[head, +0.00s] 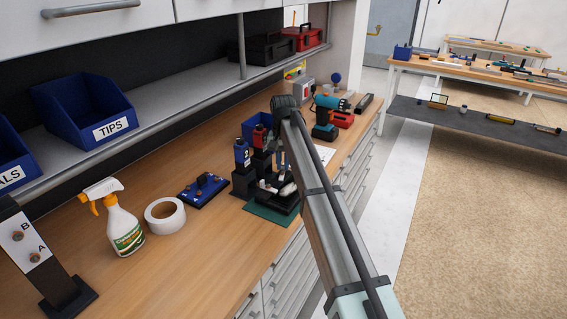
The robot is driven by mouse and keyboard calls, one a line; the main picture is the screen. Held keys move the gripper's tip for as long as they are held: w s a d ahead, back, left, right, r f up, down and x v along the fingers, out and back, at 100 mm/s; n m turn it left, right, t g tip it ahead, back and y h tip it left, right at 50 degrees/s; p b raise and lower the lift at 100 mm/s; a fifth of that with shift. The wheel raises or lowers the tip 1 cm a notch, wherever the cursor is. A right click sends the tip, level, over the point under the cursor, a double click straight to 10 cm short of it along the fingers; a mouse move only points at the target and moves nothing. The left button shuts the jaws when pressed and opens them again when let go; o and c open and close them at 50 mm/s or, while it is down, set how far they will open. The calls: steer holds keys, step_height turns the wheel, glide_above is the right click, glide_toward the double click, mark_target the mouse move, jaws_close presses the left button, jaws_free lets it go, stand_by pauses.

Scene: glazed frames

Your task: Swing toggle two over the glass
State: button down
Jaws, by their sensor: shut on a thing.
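A dark fixture (263,198) stands on a green mat (272,214) at the front of the bench in the head view. Two dark posts rise at its back, one with a blue top marked with what looks like a 2 (242,154), one with a red top (260,138). My gripper (284,184) is low over the right side of the fixture, shut on a small part there that seems to be toggle two. My arm hides much of this spot. The glass and the toggle's exact angle cannot be made out.
A blue bin (257,125) and a teal drill (328,112) are behind. A shelf rail (200,98) overhangs the back.

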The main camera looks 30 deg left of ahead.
steer(key=c, duration=1.1)
jaws_free()
step_height(320, 180, up, 14)
steer(key=shift+f, duration=0.1)
